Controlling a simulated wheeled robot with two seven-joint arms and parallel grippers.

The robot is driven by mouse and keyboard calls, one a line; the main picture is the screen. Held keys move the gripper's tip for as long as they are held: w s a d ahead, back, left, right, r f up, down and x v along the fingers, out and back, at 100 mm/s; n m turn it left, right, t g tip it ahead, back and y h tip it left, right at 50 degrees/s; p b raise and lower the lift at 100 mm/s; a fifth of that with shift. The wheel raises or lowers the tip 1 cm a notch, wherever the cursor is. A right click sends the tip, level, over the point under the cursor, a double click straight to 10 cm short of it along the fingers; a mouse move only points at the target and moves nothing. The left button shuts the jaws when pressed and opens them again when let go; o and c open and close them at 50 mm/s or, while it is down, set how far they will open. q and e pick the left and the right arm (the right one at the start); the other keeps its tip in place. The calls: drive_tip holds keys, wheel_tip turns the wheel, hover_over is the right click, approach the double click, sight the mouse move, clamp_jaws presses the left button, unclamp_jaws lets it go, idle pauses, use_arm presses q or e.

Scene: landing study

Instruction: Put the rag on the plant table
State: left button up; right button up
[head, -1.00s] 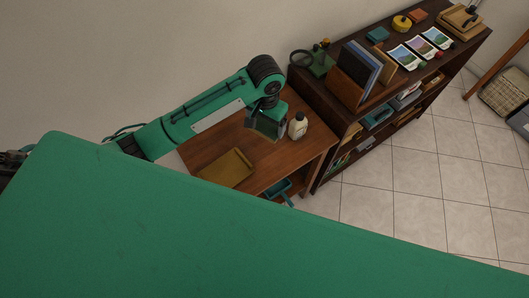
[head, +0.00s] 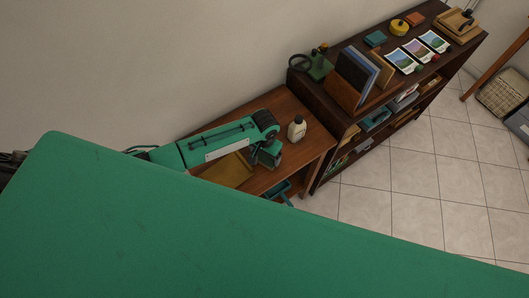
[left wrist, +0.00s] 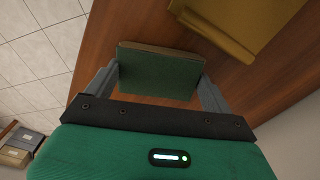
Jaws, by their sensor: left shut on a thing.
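My left gripper (head: 268,158) is low over the brown wooden table (head: 312,150), seen from above. In the head view my gripper and arm hide the piece. My right gripper is not in view. I see no plant on this table.
A mustard tray (head: 228,171) lies on the table, partly behind my arm; it also shows in the left wrist view (left wrist: 235,22). A white bottle (head: 297,129) stands right of my gripper. A dark shelf (head: 345,118) with books and pictures adjoins on the right. Tiled floor lies beyond.

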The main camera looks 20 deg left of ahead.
use_arm(q)
drive_tip(key=shift+f, duration=0.15)
drive_tip(key=o, duration=0.9)
wheel_tip(320, 180, up, 12)
drive_tip(key=shift+r+b, duration=0.15)
drive_tip(key=shift+b, duration=0.55)
